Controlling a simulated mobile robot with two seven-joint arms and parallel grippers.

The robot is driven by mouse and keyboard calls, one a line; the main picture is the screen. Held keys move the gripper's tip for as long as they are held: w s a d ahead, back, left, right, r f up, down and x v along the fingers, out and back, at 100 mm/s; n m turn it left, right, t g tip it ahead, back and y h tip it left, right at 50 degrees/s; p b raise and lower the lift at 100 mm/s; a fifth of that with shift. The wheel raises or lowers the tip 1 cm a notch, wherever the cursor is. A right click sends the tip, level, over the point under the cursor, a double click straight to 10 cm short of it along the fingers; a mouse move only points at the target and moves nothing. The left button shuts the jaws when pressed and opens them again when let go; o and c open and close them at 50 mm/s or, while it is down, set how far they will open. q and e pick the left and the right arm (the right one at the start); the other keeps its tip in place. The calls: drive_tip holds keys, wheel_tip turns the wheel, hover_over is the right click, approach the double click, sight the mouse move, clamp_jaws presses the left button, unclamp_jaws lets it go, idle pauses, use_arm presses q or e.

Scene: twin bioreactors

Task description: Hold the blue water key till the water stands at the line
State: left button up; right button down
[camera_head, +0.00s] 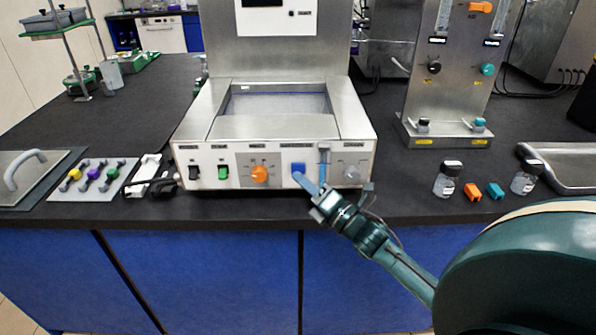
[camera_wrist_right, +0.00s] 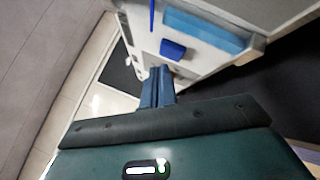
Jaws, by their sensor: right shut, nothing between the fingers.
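The blue water key (camera_head: 298,168) is on the front panel of the steel-topped bath (camera_head: 270,126). My right gripper (camera_head: 298,177) is shut and empty, its fingertips at the key's lower edge in the head view. In the right wrist view the shut fingers (camera_wrist_right: 160,70) point at the blue key (camera_wrist_right: 172,48), just beyond their tips. I cannot tell whether they touch or press it. A thin blue line (camera_head: 275,94) runs along the basin's inner back wall. The grey basin (camera_head: 270,104) shows no clear water level. My left gripper is not in view.
On the same panel are a black switch (camera_head: 194,172), a green switch (camera_head: 223,172), an orange knob (camera_head: 260,174), a narrow upright tube (camera_head: 323,155) and a grey knob (camera_head: 351,172). Bottles (camera_head: 447,180) and small clips stand right; a tray of coloured pieces (camera_head: 92,180) lies left.

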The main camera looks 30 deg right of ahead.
idle(0.8)
idle(0.9)
drive_tip(key=shift+w, duration=0.1)
drive_tip(key=shift+w+d, duration=0.2)
drive_tip(key=shift+w, duration=0.05)
drive_tip(key=shift+w+d+b, duration=0.25)
drive_tip(key=shift+w+b, duration=0.1)
idle(3.0)
drive_tip(key=shift+s+a, duration=0.1)
idle(0.8)
drive_tip(key=shift+s+a+p, duration=0.35)
drive_tip(key=shift+s, duration=0.3)
